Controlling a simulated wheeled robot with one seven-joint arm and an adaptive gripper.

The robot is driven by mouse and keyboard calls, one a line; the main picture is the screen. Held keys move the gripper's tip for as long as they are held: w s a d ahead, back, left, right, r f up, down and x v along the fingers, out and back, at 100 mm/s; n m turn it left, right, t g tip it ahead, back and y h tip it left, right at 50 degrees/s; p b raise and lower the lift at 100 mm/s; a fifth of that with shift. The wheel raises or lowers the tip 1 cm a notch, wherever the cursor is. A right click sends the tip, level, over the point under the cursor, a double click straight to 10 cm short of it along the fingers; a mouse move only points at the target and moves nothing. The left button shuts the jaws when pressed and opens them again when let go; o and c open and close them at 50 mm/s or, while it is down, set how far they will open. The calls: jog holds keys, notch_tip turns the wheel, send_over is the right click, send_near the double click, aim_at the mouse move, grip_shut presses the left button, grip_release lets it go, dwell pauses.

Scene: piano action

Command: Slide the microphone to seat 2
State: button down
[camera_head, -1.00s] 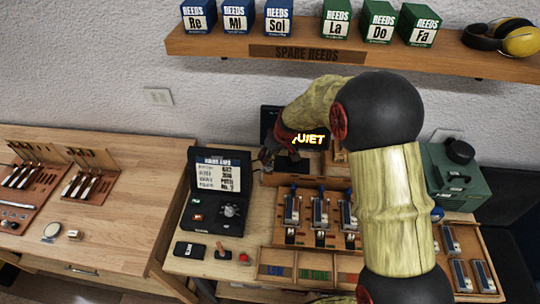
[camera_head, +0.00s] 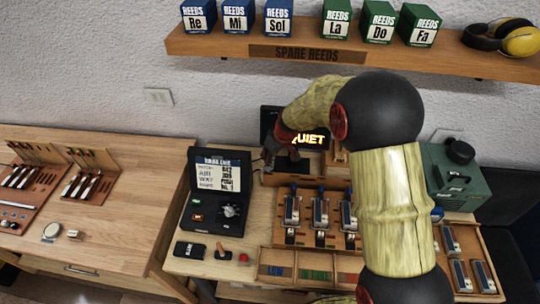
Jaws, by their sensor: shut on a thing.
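My gripper (camera_head: 268,155) is at the back of the work bench, right of the black tuner case and in front of the lit "QUIET" sign. It is shut on a small dark thing, apparently the microphone, mostly hidden by the fingers. A wooden rack (camera_head: 275,231) in front of the gripper holds a row of metal reed units (camera_head: 292,208) in several seats. My arm covers the right part of the rack. I cannot read any seat numbers.
The open tuner case (camera_head: 205,209) stands close left of the gripper. The "QUIET" sign (camera_head: 308,139) is just behind it. A green machine (camera_head: 455,180) stands at the right. The shelf (camera_head: 230,46) with reed boxes hangs above. The left bench has free surface.

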jog(key=s+d+b, duration=0.2)
jog(key=d+b, duration=0.3)
jog(key=d, duration=0.5)
jog(key=s+d+b, duration=0.2)
jog(key=d+b, duration=0.3)
jog(key=d, duration=0.5)
jog(key=shift+d, duration=0.3)
jog(key=c, duration=1.7)
grip_release()
jog(key=v, duration=1.2)
